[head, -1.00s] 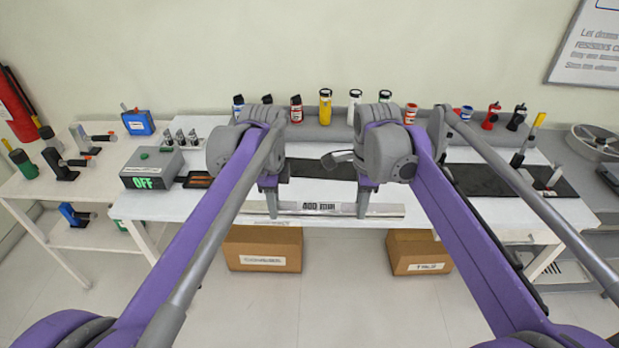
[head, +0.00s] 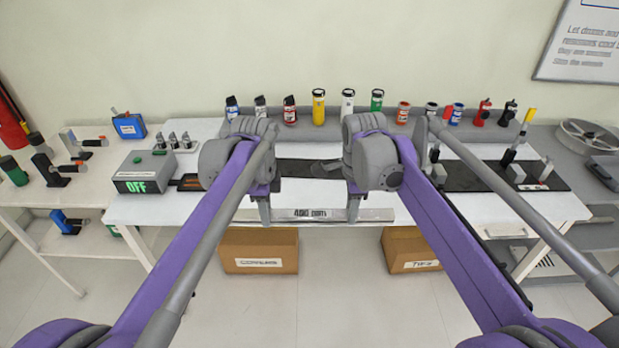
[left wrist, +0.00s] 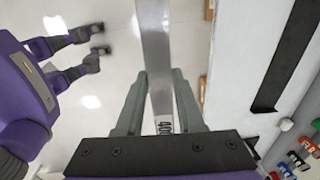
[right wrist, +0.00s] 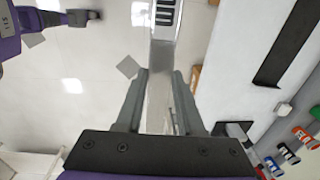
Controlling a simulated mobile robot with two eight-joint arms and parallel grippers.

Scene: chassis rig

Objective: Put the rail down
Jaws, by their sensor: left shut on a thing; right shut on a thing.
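A long silver rail (head: 375,214) with a printed label runs level along the front edge of the white table in the head view. My left gripper (head: 266,212) is shut on the rail left of the label. My right gripper (head: 353,208) is shut on it right of the label. In the left wrist view the rail (left wrist: 153,50) passes between the fingers (left wrist: 160,100). In the right wrist view the rail (right wrist: 162,70) lies between the fingers (right wrist: 160,100), with printing beyond. I cannot tell whether the rail touches the table.
The white table (head: 150,208) carries a dark mat (head: 305,168) in the middle and another dark mat (head: 470,177) at the right. A grey box with a green display (head: 145,172) stands at the left. Several bottles line the back. Cardboard boxes (head: 260,250) sit below on the floor.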

